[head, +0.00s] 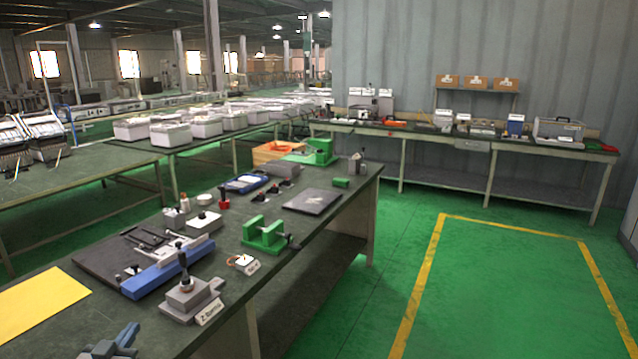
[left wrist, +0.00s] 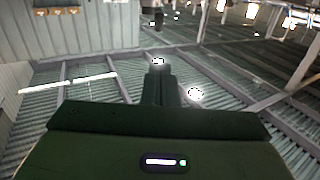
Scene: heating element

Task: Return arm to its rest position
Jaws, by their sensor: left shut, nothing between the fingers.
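My left gripper (head: 124,338) shows at the bottom left of the head view, low over the near end of the dark workbench (head: 232,307). Its fingers are shut with nothing between them. In the left wrist view the shut fingers (left wrist: 160,88) stand in the middle, against a tilted view of roof beams, lamps and a wall. No object touches them there. My right gripper is not in the head view.
Near the left gripper are a yellow sheet (head: 38,300), a grey Z-forming tool (head: 186,301) and a blue-fronted fixture (head: 166,272). A green clamp (head: 264,236) and a small coil piece (head: 243,261) lie farther along. The green floor (head: 500,290) at right is clear.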

